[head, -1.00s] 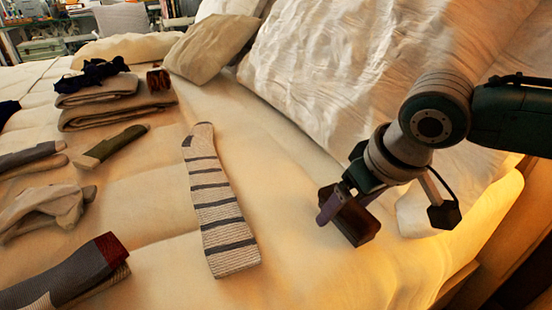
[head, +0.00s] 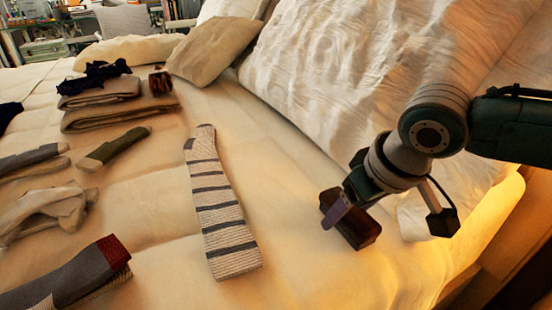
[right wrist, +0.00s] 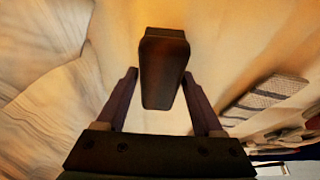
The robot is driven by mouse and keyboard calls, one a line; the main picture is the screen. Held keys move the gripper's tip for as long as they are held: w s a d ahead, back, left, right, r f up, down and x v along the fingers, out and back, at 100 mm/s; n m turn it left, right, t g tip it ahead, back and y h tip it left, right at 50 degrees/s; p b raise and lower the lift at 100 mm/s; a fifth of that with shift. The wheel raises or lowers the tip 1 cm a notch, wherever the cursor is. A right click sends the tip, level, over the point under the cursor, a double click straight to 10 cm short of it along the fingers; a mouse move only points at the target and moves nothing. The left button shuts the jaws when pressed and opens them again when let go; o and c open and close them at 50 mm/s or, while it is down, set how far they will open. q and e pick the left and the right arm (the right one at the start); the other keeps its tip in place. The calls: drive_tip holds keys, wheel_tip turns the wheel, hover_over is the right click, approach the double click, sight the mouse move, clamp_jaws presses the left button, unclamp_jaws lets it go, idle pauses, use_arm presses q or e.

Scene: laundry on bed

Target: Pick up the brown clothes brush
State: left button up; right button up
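The brown clothes brush (head: 362,229) is a dark brown block lying on the bed, right of the striped sock. My right gripper (head: 345,208) is over it, with one purple finger showing on the brush's near left side. In the right wrist view, the brush (right wrist: 163,65) lies between the two fingers of the open gripper (right wrist: 160,75), with a gap on each side. The head view hides the far finger. My left gripper is not in view.
The striped sock (head: 222,205) lies left of the brush on open bedding. Large white pillows (head: 350,70) rise behind my right arm. Folded clothes (head: 120,112) and several socks lie at the left. The bed's edge is at the right.

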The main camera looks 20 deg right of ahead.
clamp_jaws()
idle(0.3)
drive_tip(key=shift+r, duration=0.1)
